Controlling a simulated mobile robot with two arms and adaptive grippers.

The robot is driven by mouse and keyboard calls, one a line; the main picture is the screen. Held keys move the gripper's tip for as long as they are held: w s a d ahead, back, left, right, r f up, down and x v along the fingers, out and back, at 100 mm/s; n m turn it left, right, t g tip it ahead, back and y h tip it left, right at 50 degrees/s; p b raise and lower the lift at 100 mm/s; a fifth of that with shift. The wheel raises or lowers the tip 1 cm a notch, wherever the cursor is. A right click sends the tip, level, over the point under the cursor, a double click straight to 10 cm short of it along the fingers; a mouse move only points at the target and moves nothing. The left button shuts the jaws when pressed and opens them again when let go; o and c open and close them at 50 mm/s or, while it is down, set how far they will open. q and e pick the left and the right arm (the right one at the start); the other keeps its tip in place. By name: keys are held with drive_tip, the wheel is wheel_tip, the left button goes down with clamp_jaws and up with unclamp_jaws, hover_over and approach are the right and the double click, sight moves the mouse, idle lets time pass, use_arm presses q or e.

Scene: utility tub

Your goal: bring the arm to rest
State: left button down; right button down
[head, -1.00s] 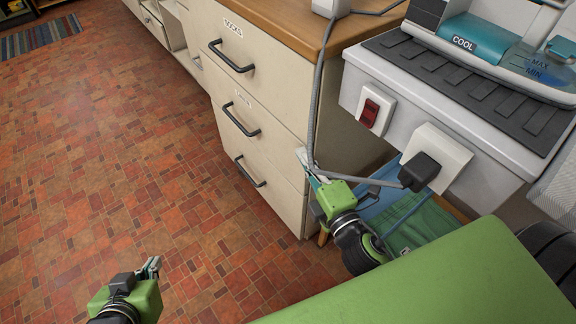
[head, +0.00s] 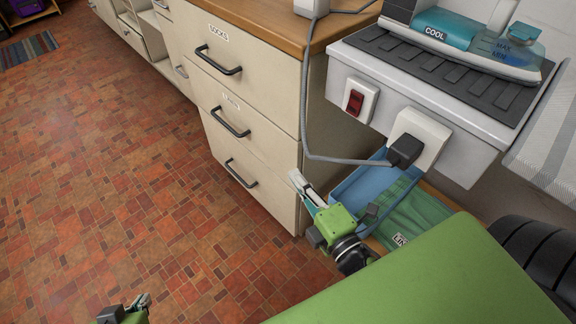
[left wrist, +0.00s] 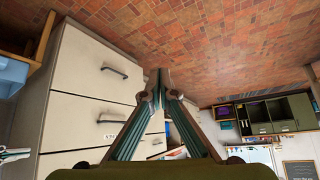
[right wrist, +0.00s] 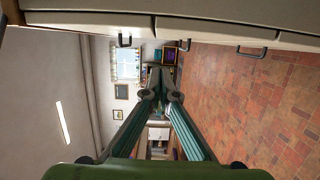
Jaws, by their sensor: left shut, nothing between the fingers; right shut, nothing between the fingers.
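My right gripper (head: 303,184) is shut and empty, in front of the lower corner of the cream drawer unit in the head view. In the right wrist view its fingertips (right wrist: 161,84) meet with nothing between them. My left gripper (head: 143,301) is at the bottom edge of the head view, over the brick floor, with most of its arm out of the picture. In the left wrist view its fingertips (left wrist: 160,84) are together and empty.
The drawer unit (head: 250,110) has black handles and stands close to my right gripper. A white ledge with a plugged-in cable (head: 305,120) is to the right. The brick floor (head: 110,170) is clear at left.

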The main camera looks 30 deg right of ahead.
use_arm(q)
drive_tip(key=shift+w+d+r+t, duration=0.15)
drive_tip(key=shift+w+r+t, duration=0.2)
drive_tip(key=shift+w, duration=0.25)
use_arm(e)
drive_tip(key=shift+s+r, duration=0.1)
drive_tip(key=shift+s, duration=1.75)
